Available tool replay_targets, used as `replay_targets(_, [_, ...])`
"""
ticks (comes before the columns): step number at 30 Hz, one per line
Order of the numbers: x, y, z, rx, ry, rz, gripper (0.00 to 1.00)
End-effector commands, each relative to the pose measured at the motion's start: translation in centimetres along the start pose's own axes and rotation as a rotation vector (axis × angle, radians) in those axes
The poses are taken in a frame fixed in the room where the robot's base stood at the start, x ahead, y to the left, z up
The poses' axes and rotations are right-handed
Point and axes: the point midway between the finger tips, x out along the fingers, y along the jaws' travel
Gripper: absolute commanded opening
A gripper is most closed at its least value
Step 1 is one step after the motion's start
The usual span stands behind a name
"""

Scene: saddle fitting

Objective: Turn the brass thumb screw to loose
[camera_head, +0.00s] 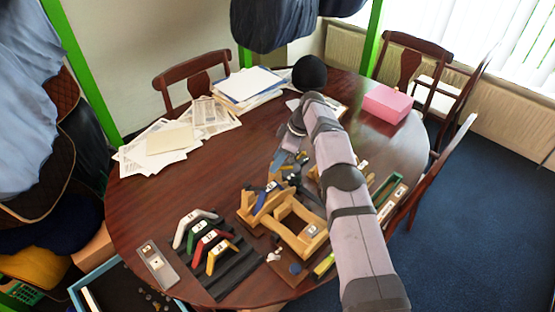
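A wooden fixture (295,232) with an open square frame and slanted wooden pieces stands on the table, left of my arm. A dark blue piece (265,190) lies against its upper left part. Small brass-yellow bits (286,168) show just beyond it, but I cannot tell whether one is the thumb screw. My arm reaches up from the lower right and bends down beyond the fixture. My gripper (280,160) seems to be at the small grey parts there. Its fingers are too small and cluttered to tell open from shut.
A black rack (228,272) with white, red, green and orange angled pieces stands left of the fixture. A grey plate (157,264) lies farther left. Papers (180,140), a black sphere (309,73) and a pink box (388,104) sit at the back. The table's left middle is clear.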

Motion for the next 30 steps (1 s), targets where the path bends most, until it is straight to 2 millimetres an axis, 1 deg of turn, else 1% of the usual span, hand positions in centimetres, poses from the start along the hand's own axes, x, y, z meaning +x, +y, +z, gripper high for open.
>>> replay_targets(7, [-0.1, 0.0, 0.0, 0.000, 0.000, 0.000, 0.38])
replay_targets(11, [-0.9, 0.1, 0.0, 0.000, 0.000, 0.002, 0.38])
replay_targets(14, [-2.0, 0.1, 0.1, 0.000, 0.001, 0.003, 0.38])
replay_targets(22, [-5.8, 0.1, 0.0, 0.001, 0.000, 0.003, 0.38])
replay_targets(27, [-7.0, 0.0, 0.0, 0.000, 0.000, 0.001, 0.38])
replay_targets(30, [-7.3, 0.0, 0.0, 0.000, -0.001, 0.000, 0.38])
